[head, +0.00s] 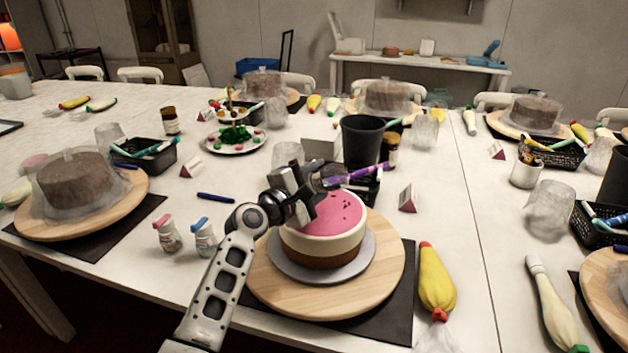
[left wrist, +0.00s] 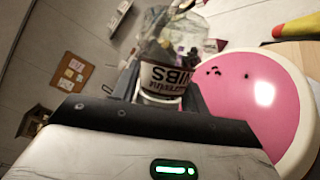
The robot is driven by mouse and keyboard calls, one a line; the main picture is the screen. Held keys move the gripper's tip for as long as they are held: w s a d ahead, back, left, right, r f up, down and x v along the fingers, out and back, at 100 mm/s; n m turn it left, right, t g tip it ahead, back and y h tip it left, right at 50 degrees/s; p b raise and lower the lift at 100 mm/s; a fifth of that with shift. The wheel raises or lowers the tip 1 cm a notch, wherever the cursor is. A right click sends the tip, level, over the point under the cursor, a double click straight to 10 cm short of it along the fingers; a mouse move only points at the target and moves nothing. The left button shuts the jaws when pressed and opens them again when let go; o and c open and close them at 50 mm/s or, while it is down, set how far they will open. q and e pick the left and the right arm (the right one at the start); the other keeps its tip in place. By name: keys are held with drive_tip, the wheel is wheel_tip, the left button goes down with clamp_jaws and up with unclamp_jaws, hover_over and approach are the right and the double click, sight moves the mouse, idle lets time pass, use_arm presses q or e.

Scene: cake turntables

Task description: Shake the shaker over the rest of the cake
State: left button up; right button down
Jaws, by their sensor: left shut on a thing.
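The cake (head: 322,243) has a pink top, a cream band and a brown base. It stands on a grey turntable plate (head: 368,262) on a round wooden board. A few dark specks lie on its pink top, which also fills the right of the left wrist view (left wrist: 285,95). My left gripper (head: 305,192) is above the cake's back left part. It is shut on a clear shaker (left wrist: 165,82) with a label reading "NIBS". The shaker is hard to make out in the head view, where the gripper hides it. My right gripper is not in view.
Two small shakers with pink (head: 168,236) and blue (head: 203,238) lids stand left of the board. A yellow piping bag (head: 436,280) lies to its right. A black cup (head: 361,141) and a basket stand behind the cake. A covered cake (head: 75,182) is at the left.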

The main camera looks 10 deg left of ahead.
sight(323, 191)
use_arm(q)
drive_tip(key=s+m+p, duration=0.1)
drive_tip(key=p, duration=0.1)
drive_tip(key=m+p, duration=0.1)
drive_tip(key=shift+s+d+g+y+p, duration=0.3)
drive_tip(key=shift+s+p, duration=0.1)
drive_tip(key=shift+s+f, duration=0.1)
drive_tip(key=shift+s, duration=0.1)
drive_tip(key=shift+d+f, duration=0.1)
drive_tip(key=shift+f, duration=0.15)
drive_tip(key=shift+s+d+f, duration=0.15)
drive_tip(key=shift+d, duration=0.3)
drive_tip(key=shift+n, duration=0.3)
